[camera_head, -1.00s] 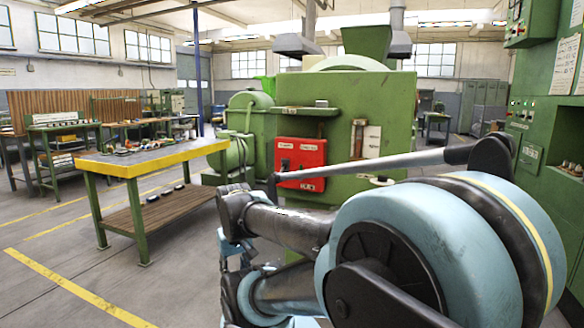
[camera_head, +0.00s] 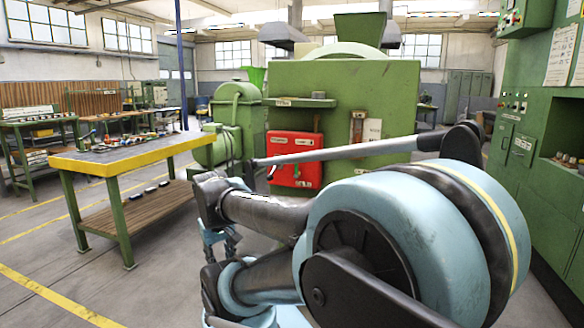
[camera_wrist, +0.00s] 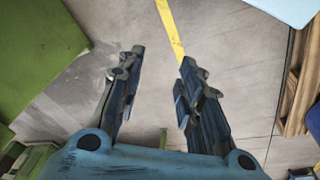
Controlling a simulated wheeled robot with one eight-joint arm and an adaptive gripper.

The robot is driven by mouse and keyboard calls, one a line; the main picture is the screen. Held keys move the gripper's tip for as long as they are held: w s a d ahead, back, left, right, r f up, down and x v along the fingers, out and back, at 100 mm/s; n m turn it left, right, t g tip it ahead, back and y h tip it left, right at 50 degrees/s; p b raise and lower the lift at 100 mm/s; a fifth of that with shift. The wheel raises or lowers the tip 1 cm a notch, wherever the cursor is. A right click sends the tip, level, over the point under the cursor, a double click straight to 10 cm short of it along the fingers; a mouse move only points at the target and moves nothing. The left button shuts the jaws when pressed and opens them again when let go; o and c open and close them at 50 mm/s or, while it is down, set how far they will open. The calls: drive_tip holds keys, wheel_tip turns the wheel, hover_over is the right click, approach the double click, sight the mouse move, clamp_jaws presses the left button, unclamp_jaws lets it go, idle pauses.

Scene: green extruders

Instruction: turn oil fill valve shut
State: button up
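I cannot pick out the oil fill valve for certain in either view. The large green extruder machine (camera_head: 375,92) stands ahead in the head view. A red panel (camera_head: 307,171) with small dark fittings is on its front, partly covered by my thin arm rod. My gripper (camera_wrist: 162,56) points down at the floor in the wrist view. Its two fingers are apart, with only grey floor and a yellow line between them. In the head view the gripper (camera_head: 222,240) hangs at the left end of my arm, in front of the machine and well short of it.
A green workbench with a yellow-edged top (camera_head: 120,160) stands at the left with small parts on it. A tall green control cabinet (camera_head: 533,110) is close on the right. The floor (camera_head: 150,290) between the bench and my arm is clear.

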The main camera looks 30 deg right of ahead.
drive_tip(key=w+d+r+n+h, duration=0.55)
drive_tip(key=w+d, duration=0.25)
drive_tip(key=w, duration=0.2)
drive_tip(key=w+d+r+n+h, duration=0.4)
drive_tip(key=w+d+n+h, duration=0.25)
drive_tip(key=w+d, duration=0.25)
drive_tip(key=w+d+r+n+h, duration=0.55)
drive_tip(key=w+d, duration=0.25)
drive_tip(key=w, duration=0.2)
drive_tip(key=w+d, duration=0.1)
drive_tip(key=d, duration=1.6)
drive_tip(key=shift+w+d+f+n, duration=0.3)
drive_tip(key=shift+w+f+n, duration=0.05)
drive_tip(key=shift+f+n, duration=0.1)
drive_tip(key=shift+y, duration=0.25)
clamp_jaws()
